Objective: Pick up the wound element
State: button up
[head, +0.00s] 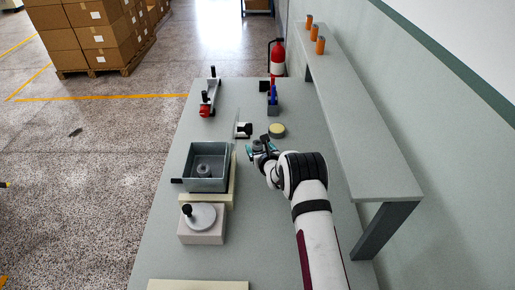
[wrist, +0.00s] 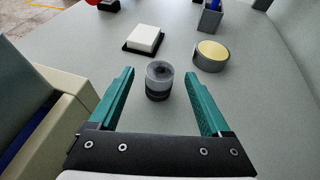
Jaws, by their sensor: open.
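A small upright cylinder (wrist: 159,82), which looks like the wound element, stands on the grey bench in the wrist view. It has dark bands around its lower part and a paler grey top with a dark centre. My gripper (wrist: 160,74) is open, with a teal finger on each side of the cylinder and a visible gap to both. In the head view, my gripper (head: 261,146) is low over the bench, right of the grey bin, and the cylinder cannot be made out clearly there.
A white block on a black base (wrist: 145,39) and a yellow-topped round roll (wrist: 211,56) stand beyond the cylinder. A grey bin (head: 207,152) on a cream base holds a round part. A raised shelf (head: 350,110) runs along the right.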

jog(key=shift+w, duration=0.1)
grip_shut()
dwell(0.3)
